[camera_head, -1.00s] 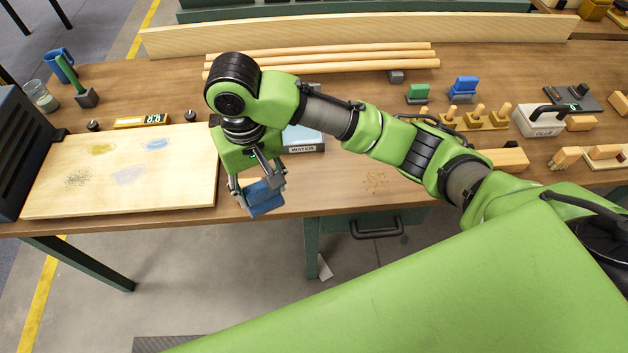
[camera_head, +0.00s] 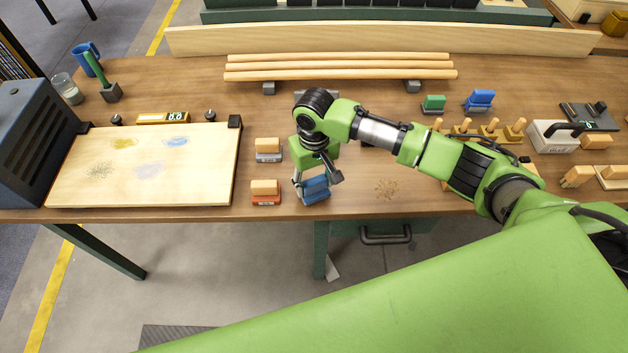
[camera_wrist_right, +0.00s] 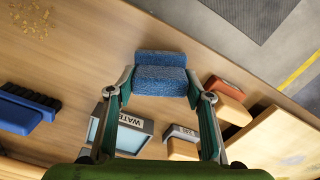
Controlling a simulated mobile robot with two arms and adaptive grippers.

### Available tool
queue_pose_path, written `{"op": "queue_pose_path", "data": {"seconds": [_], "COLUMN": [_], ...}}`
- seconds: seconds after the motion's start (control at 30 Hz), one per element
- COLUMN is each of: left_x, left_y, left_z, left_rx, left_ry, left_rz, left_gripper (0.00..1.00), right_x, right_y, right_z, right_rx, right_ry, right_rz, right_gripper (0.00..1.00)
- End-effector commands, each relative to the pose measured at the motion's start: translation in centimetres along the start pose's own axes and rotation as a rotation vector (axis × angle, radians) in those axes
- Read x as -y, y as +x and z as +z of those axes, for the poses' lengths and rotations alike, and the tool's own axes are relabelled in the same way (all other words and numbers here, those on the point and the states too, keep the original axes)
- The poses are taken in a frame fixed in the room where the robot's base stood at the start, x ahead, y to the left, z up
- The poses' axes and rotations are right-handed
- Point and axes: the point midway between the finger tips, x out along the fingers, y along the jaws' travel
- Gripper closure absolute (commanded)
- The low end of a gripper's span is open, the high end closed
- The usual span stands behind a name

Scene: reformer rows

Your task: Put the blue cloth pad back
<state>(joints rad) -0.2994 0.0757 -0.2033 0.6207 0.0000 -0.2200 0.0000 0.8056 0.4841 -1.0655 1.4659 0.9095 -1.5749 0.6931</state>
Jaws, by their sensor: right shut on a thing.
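The blue cloth pad (camera_head: 315,189) is between the fingers of my right gripper (camera_head: 316,183), which is shut on it. In the head view it is over the table's front part, to the right of a red-based block. The right wrist view also shows the blue pad (camera_wrist_right: 161,66) in my right gripper (camera_wrist_right: 162,85), with bare wood around it. I cannot tell whether the pad touches the table. A tray labelled WATER (camera_wrist_right: 130,121) shows in the wrist view; my arm mostly hides it in the head view. My left gripper is not in view.
A red-based wooden block (camera_head: 265,188) and a grey-based one (camera_head: 268,148) stand left of my gripper. Further left lies a pale board (camera_head: 150,185) with smudges. A blue brush (camera_wrist_right: 28,108) shows in the wrist view. Crumbs (camera_head: 386,188) lie on the table to the right.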

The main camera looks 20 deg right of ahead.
Motion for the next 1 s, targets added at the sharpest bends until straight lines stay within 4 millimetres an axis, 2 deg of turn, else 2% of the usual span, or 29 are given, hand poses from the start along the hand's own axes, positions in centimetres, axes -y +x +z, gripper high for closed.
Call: {"op": "queue_pose_path", "data": {"seconds": [0.4,0.43,0.5,0.83,1.0], "left_x": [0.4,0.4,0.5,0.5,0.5], "left_y": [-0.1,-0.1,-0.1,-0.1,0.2], "left_z": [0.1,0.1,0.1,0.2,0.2], "left_rx": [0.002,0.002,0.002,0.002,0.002], "left_ry": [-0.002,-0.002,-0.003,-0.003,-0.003], "left_rz": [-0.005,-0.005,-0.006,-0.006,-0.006], "left_gripper": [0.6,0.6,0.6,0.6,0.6], "right_x": [0.1,0.0,0.0,0.0,0.1], "right_y": [0.7,0.7,0.7,0.6,-0.9], "right_z": [0.0,0.0,-0.1,-0.1,-0.2], "right_rx": [-0.001,-0.001,-0.002,-0.002,-0.005], "right_ry": [0.0,0.0,0.0,0.0,0.0], "right_rz": [-0.001,-0.001,-0.001,-0.001,-0.002], "right_gripper": [0.76,0.5,0.36,0.36,0.36]}}
